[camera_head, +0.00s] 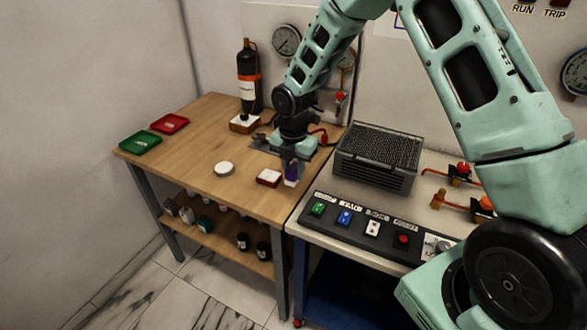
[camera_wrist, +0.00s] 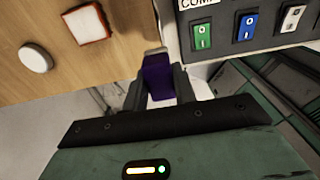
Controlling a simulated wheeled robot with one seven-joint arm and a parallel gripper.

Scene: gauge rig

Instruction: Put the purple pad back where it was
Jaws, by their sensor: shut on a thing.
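The purple pad (camera_head: 291,171) is a small block near the right front edge of the wooden table (camera_head: 200,135). My gripper (camera_head: 290,167) points down and is shut on it. In the wrist view the purple pad (camera_wrist: 158,78) sits between the two dark fingers of my gripper (camera_wrist: 160,84), with a paler end beyond the purple. A small whitish patch shows under the pad in the head view; I cannot tell if the pad touches the table. A red-and-white square pad (camera_head: 269,178) lies just left of it, and a white round disc (camera_head: 224,168) lies farther left.
Green (camera_head: 141,143) and red (camera_head: 170,123) trays lie at the table's far left. A dark bottle (camera_head: 248,75) stands at the back. Right of the table are a switch panel (camera_head: 352,226) and a grey mesh-topped box (camera_head: 378,153). The table's middle is clear.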

